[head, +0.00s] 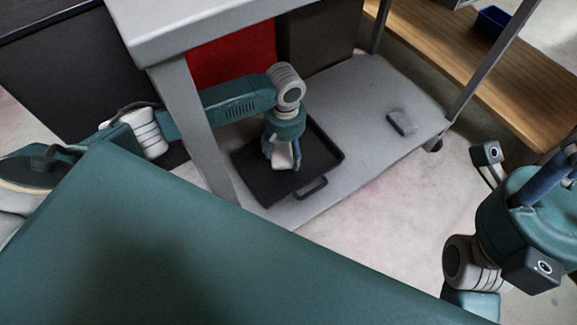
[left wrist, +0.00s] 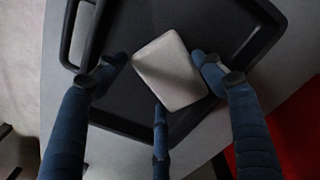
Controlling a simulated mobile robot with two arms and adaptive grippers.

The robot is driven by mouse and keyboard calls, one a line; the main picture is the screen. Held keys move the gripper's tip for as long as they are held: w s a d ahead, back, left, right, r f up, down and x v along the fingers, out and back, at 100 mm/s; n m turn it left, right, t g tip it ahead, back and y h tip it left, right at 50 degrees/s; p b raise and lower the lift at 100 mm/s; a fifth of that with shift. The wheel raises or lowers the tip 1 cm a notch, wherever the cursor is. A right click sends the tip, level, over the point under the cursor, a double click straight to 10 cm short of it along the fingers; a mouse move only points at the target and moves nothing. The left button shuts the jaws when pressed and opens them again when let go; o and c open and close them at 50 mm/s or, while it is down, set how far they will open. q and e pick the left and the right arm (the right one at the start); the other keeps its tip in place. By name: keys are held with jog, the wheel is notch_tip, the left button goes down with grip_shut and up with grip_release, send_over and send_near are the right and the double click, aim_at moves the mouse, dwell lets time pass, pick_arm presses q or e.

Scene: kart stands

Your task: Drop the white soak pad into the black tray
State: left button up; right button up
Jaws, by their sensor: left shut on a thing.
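The white soak pad (head: 281,158) is held by my left gripper (head: 283,163) over the black tray (head: 325,157) on the low grey shelf. In the left wrist view the pad (left wrist: 170,75) is a pale rounded block between the blue fingers, which are shut on it. The dark tray floor (left wrist: 140,30) lies behind it. I cannot tell how high above the floor the pad is. My right gripper (head: 548,188) shows only in part at the right edge, with blue finger parts; its opening is hidden.
A small grey block (head: 401,123) lies on the shelf (head: 365,95) right of the tray. The stand's grey leg (head: 190,120) and upper top (head: 190,25) are close to my left arm. A wooden bench (head: 500,75) with a blue bin (head: 492,20) stands behind.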

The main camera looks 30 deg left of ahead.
pick_arm(q)
jog(key=o, duration=1.1)
jog(key=shift+r, duration=0.1)
notch_tip(320, 180, up, 12)
